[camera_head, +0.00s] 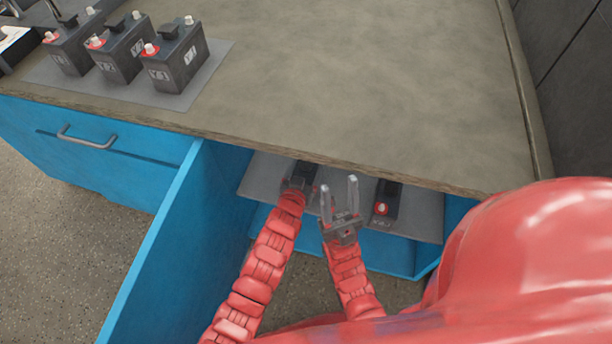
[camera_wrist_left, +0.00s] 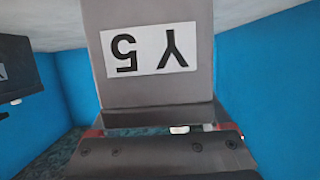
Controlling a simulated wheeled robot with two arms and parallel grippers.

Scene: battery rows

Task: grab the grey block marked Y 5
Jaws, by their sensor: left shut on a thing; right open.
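The grey block marked Y 5 (camera_wrist_left: 155,90) fills the top middle of the left wrist view, its white label upside down. My left gripper (camera_wrist_left: 158,118) is shut on it at its near end. In the head view my left gripper (camera_head: 299,184) reaches into the open blue compartment under the worktop; the block is hard to make out there, hidden by the gripper and the worktop edge. My right gripper (camera_head: 340,200) is open and empty, fingers pointing up, just in front of the compartment.
A dark battery with a red terminal (camera_head: 386,200) stands on the grey shelf board (camera_head: 425,213), right of my grippers. Several dark batteries (camera_head: 177,58) stand on a grey mat (camera_head: 207,75) on the worktop (camera_head: 350,80). A blue panel (camera_head: 165,250) stands left of my left arm.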

